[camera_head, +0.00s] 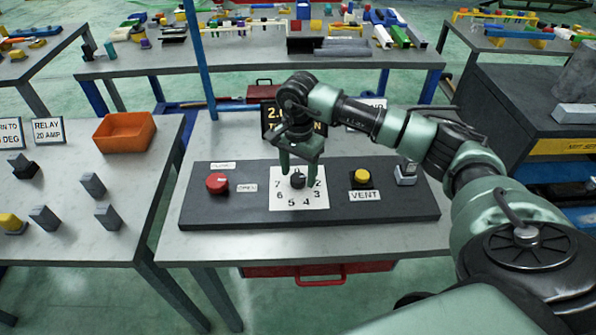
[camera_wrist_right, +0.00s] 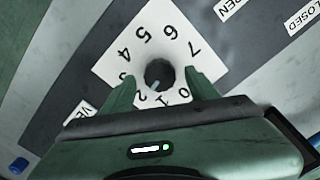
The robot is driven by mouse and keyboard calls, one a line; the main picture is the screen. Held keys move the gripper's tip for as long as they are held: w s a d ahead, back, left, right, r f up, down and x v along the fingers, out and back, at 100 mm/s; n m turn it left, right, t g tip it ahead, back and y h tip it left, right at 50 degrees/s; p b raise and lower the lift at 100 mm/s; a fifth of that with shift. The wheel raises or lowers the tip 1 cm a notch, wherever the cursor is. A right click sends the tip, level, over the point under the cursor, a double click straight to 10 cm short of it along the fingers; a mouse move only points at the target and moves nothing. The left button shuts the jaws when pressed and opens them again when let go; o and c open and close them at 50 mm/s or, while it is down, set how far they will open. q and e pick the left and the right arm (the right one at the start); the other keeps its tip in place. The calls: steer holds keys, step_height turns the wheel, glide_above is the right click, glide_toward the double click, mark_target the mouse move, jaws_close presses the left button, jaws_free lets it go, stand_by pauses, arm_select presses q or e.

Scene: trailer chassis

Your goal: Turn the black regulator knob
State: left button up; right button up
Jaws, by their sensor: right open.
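The black regulator knob (camera_head: 297,181) sits on a white numbered dial plate (camera_head: 300,202) in the middle of a dark panel (camera_head: 215,212). My right gripper (camera_head: 298,180) points down over the dial with its fingers open, one on either side of the knob. In the right wrist view the knob (camera_wrist_right: 160,74) lies between and slightly beyond the two green fingertips (camera_wrist_right: 162,85), with a visible gap on both sides. A light pointer mark on the knob is towards the low numbers, near 1 and 2. My left gripper is not in view.
A red knob (camera_head: 217,183) is left of the dial, and a yellow button (camera_head: 362,178) labelled VENT and a switch (camera_head: 405,174) are right. A display (camera_head: 285,118) stands behind, partly hidden by my arm. An orange bin (camera_head: 124,132) and several blocks are on the left table.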

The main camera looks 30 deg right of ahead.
steer(key=shift+f, duration=0.6)
steer(key=shift+c, duration=0.2)
jaws_close()
